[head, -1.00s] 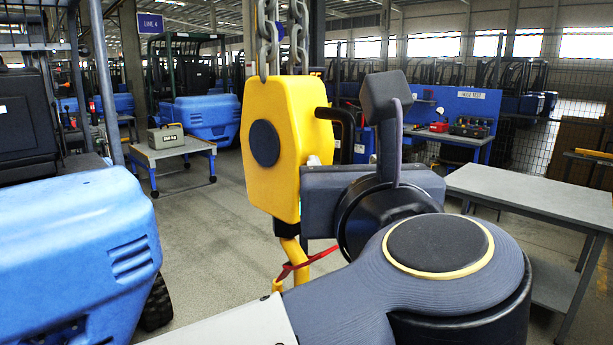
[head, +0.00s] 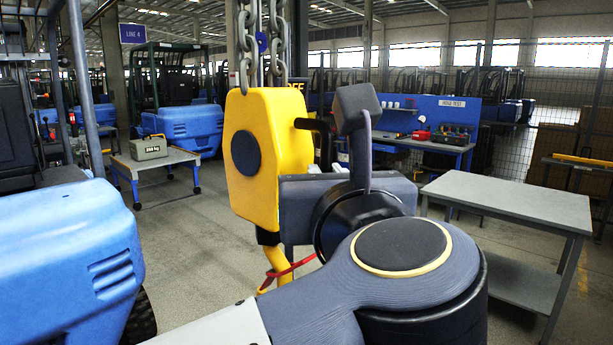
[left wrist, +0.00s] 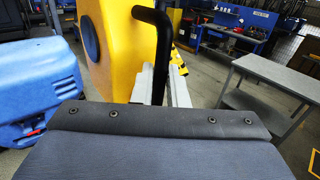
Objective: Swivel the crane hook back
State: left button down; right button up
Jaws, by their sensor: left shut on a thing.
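The yellow crane hook block (head: 277,140) hangs upright from two chains, with a dark round disc on its face. Its yellow hook (head: 268,250) with a red strap (head: 296,268) shows below, partly hidden by my arm. A black bent handle (head: 318,128) sticks out from the block's right side; it also shows in the left wrist view (left wrist: 157,50). My left gripper (left wrist: 158,82) is shut on this handle, its pale fingers at the lower part of the bar. In the head view its fingers are mostly hidden behind its own grey body. My right gripper is not in view.
A blue machine cover (head: 65,255) stands close at the left. A grey worktable (head: 510,205) stands at the right. A small cart (head: 185,158) with a grey box (head: 149,148) and a blue bench (head: 430,135) stand behind. Open floor lies between.

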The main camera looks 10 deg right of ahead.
pick_arm(q)
jog(key=a+b, duration=0.1)
jog(key=s+a, duration=0.1)
jog(key=a, duration=0.1)
jog(key=a+b, duration=0.1)
jog(key=a, duration=0.1)
jog(key=shift+s+a+b, duration=0.1)
jog(key=shift+s+b, duration=0.2)
jog(key=shift+s, duration=0.1)
jog(key=shift+a, duration=0.2)
jog(key=a, duration=0.1)
jog(key=a+b, duration=0.1)
jog(key=a, duration=0.1)
jog(key=a+b, duration=0.1)
jog(key=a, duration=0.1)
jog(key=shift+s+a, duration=0.1)
jog(key=shift+s, duration=0.2)
